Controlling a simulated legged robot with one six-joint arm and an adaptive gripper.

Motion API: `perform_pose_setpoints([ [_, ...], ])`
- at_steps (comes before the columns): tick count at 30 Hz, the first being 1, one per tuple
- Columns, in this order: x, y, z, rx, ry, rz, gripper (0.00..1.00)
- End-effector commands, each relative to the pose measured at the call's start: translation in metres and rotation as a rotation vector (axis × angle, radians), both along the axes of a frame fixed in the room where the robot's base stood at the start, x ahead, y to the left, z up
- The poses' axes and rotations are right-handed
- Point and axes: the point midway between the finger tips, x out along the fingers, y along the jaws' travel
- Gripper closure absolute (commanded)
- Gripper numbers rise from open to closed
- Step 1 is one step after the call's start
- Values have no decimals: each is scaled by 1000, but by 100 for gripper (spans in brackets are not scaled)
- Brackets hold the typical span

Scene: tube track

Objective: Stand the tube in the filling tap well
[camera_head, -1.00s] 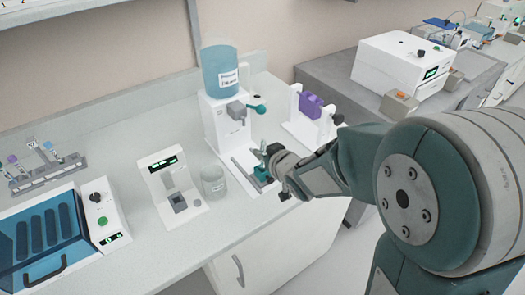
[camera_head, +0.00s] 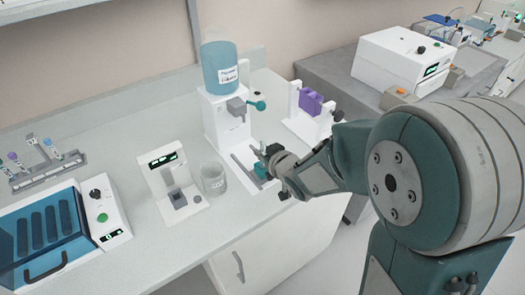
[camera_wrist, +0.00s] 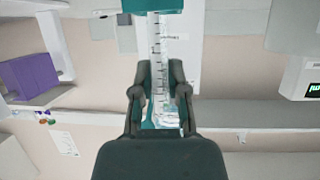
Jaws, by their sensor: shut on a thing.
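The clear tube (camera_wrist: 158,50), with black graduation marks, is between the fingers of my gripper (camera_wrist: 160,78) in the wrist view. My gripper is shut on it. The tube's far end meets or overlaps a teal block (camera_wrist: 152,5) at the top edge of that view. I cannot tell whether it is seated in it. In the head view my gripper (camera_head: 268,154) is beside the teal block (camera_head: 261,171) on the rail in front of the filling tap (camera_head: 237,106). The tube is too small to make out clearly there.
A blue bottle (camera_head: 221,68) tops the white filling stand (camera_head: 214,118). A glass beaker (camera_head: 214,179) and a white instrument with a display (camera_head: 165,160) stand to the left. A white frame with a purple block (camera_head: 311,102) is close on the right.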

Motion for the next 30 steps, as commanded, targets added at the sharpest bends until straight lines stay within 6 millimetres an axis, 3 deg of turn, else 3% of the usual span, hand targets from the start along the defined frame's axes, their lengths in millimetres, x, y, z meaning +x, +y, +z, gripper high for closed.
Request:
perform_pose_setpoints([
  [20,0,0,-12,0,0,0,100],
  [21,0,0,-11,0,0,0,67],
  [23,0,0,-11,0,0,0,41],
  [30,0,0,-11,0,0,0,41],
])
